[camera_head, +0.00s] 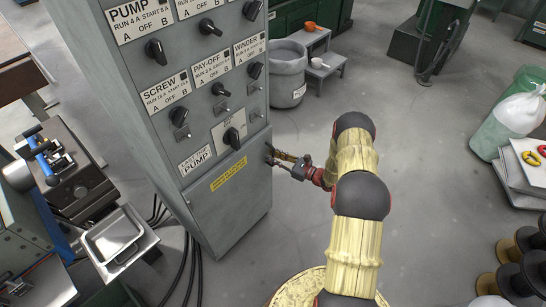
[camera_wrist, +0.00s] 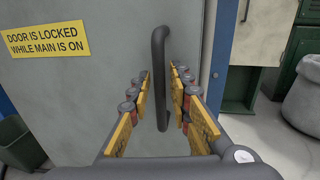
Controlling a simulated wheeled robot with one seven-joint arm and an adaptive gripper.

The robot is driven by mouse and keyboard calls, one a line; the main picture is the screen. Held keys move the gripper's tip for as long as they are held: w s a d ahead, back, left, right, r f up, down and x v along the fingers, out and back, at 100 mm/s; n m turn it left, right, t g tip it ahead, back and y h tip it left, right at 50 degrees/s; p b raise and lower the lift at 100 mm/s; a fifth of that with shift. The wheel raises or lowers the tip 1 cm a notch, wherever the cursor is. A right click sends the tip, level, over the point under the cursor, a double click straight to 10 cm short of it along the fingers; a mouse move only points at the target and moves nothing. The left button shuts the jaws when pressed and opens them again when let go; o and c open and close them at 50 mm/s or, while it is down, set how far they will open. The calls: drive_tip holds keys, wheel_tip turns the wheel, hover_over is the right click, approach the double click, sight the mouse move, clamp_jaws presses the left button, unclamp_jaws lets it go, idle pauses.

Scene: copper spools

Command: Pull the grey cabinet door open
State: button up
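The grey cabinet (camera_head: 130,90) stands left of centre in the head view. Its grey door (camera_head: 232,205) looks shut and carries a yellow label; the wrist view shows the door (camera_wrist: 90,85) close up, with the label (camera_wrist: 45,36) reading "DOOR IS LOCKED WHILE MAIN IS ON". A dark upright bar handle (camera_wrist: 158,65) stands out from the door near its right edge. My gripper (camera_wrist: 160,85) is open, one finger on each side of the handle, with gaps showing on both sides. In the head view my gripper (camera_head: 275,156) is at the cabinet's right side.
Rotary switches and a larger switch (camera_head: 231,138) sit on the panel above the door. A grey bin (camera_head: 287,75) and a small step (camera_head: 320,70) stand behind. A machine (camera_head: 75,185) is at left; black cables run along the floor by the cabinet.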

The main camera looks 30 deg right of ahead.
clamp_jaws()
idle(0.6)
